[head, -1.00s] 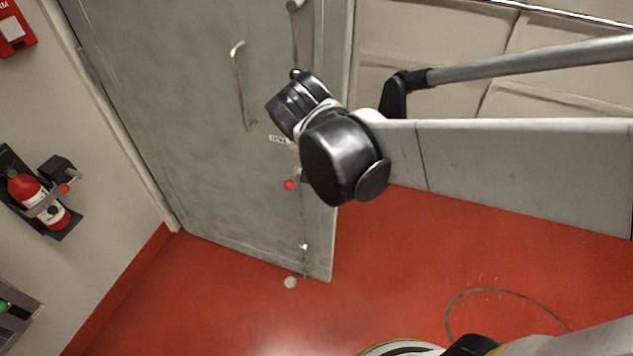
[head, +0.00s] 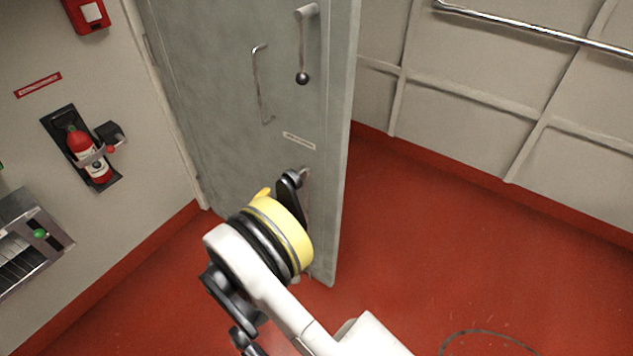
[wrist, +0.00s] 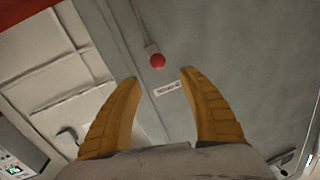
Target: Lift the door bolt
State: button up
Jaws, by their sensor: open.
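The grey door (head: 225,90) stands in the middle of the head view. In the wrist view, a red knob (wrist: 157,61) on a small plate shows on the door's face; it appears to belong to the door bolt. My gripper (wrist: 158,77) is open, with its two tan fingers spread. The knob shows between and just beyond the fingertips, and I see no contact. In the head view, my wrist with its yellow band (head: 280,230) is in front of the lower door near its free edge and hides the knob and most of the bolt.
A lever with a black ball (head: 303,50) and a pull handle (head: 262,85) are higher on the door. A fire extinguisher (head: 85,150) hangs on the left wall. A rail (head: 540,30) runs along the right wall. The red floor (head: 450,240) to the right is clear.

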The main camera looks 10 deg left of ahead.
aim_at(290, 183)
jog(key=b+x, duration=0.1)
jog(key=x, duration=0.2)
jog(key=b+x, duration=0.1)
jog(key=x, duration=0.2)
jog(key=f+b+x, duration=0.1)
jog(key=x, duration=0.1)
jog(key=shift+w+d, duration=0.2)
jog(key=shift+w, duration=0.15)
jog(key=shift+w+d, duration=0.1)
jog(key=shift+w, duration=0.35)
grip_shut()
jog(key=shift+r, duration=0.2)
